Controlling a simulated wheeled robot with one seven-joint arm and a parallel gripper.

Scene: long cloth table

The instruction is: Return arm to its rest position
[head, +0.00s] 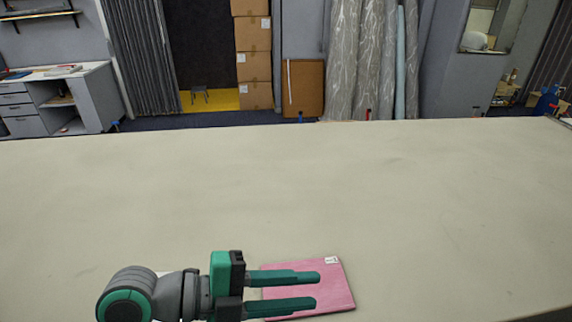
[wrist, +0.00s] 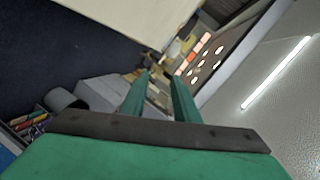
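My gripper (head: 318,288) shows at the bottom of the head view, pointing right. Its two green fingers are parallel and apart, with nothing between them. In the wrist view its fingers (wrist: 162,80) are also apart and empty. My gripper overlaps a flat pink square item (head: 335,285) with a small white tag on the table. I cannot tell how high the gripper is above the item. The long cloth table (head: 250,190) fills most of the head view.
The table is bare apart from the pink item and a small white bit behind my arm. Beyond its far edge stand stacked cardboard boxes (head: 254,60), tall fabric rolls (head: 370,60) and a grey desk (head: 60,95).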

